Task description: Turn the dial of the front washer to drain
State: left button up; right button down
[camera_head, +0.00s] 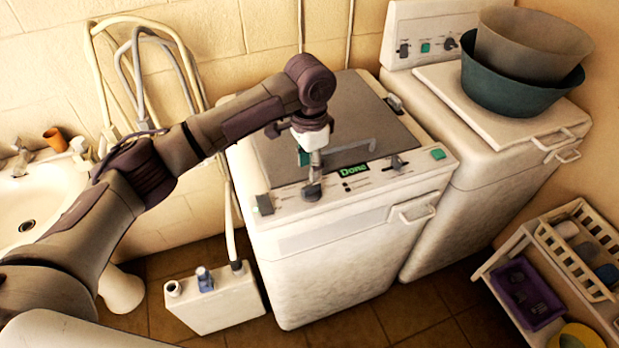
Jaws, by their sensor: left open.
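The front washer (340,235) is white with a grey lid and a sloping control panel along its front edge. A dark round knob (312,192) sits on the panel's left part, directly below my left gripper. Another dark knob (398,162) sits right of a green "Done" display (354,170). I cannot read any dial markings, so the drain setting is not visible. My left gripper (312,172) reaches in from the left, open and pointing down over the left knob; I cannot tell whether its fingers touch it. My right gripper is not in view.
A second washer (490,190) stands at the back right, bearing two nested basins (520,75). A white jug (215,300) stands on the floor at front left. A sink (35,205) is at the left. A low shelf with a basket (580,245) is at the right.

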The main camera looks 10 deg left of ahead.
aim_at(310, 187)
pick_arm(q)
notch_tip(310, 187, up, 5)
dwell(0.6)
